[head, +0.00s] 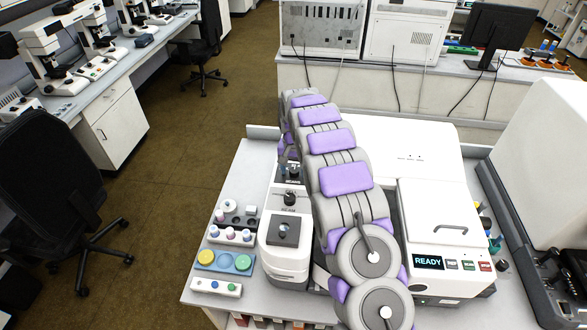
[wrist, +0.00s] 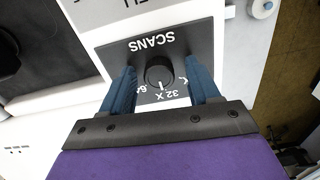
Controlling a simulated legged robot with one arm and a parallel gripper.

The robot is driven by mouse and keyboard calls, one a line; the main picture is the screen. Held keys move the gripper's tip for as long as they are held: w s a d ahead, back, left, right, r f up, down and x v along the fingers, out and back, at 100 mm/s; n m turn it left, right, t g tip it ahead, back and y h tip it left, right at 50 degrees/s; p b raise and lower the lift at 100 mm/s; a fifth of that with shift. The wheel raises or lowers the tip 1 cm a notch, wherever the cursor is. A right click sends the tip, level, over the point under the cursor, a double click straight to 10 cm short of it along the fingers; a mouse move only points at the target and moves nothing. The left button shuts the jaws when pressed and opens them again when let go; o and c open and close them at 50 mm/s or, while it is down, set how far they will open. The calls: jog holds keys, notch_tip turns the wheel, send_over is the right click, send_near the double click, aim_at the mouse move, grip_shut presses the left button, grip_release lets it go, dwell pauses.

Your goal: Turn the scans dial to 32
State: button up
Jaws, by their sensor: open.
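The scans dial (wrist: 159,72) is a round black knob on a dark plate marked SCANS, which appears upside down in the wrist view. A white pointer mark on the knob faces the bottom of the picture, towards the printed numbers 32 and 64. I cannot tell exactly which mark it lines up with. My gripper (wrist: 162,77) is open, with one blue finger on each side of the knob. Small gaps seem to show between the fingers and the knob. In the head view my arm hides most of the gripper and dial.
A second knob (head: 290,199), labelled BEAM, stands in front of the dial area. The white instrument with a READY display (head: 428,262) is right of my arm. Small coloured parts in trays (head: 226,262) lie at left. A black chair (head: 70,190) stands farther left.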

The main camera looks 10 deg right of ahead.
aim_at(294, 171)
notch_tip(294, 171, up, 17)
jog(key=shift+p, duration=0.45)
jog(key=shift+r, duration=0.1)
dwell(0.4)
jog(key=s+r+n+g+b, duration=0.1)
jog(key=s+r+b, duration=0.1)
jog(key=s, duration=1.1)
jog(key=s+r+n+b, duration=0.1)
jog(key=s+r+b, duration=0.1)
jog(key=s, duration=1)
jog(key=s+f+b, duration=0.1)
jog(key=s+f, duration=0.2)
jog(key=s, duration=0.6)
jog(key=s+f+n+b, duration=0.1)
jog(key=s+f, duration=0.2)
jog(key=s, duration=0.6)
jog(key=s+f+n+b, duration=0.1)
jog(key=s+f, duration=0.2)
jog(key=s, duration=0.6)
jog(key=shift+s+f+g, duration=0.3)
jog(key=shift+f+g, duration=0.05)
jog(key=shift+g, duration=0.05)
jog(key=shift+c, duration=0.2)
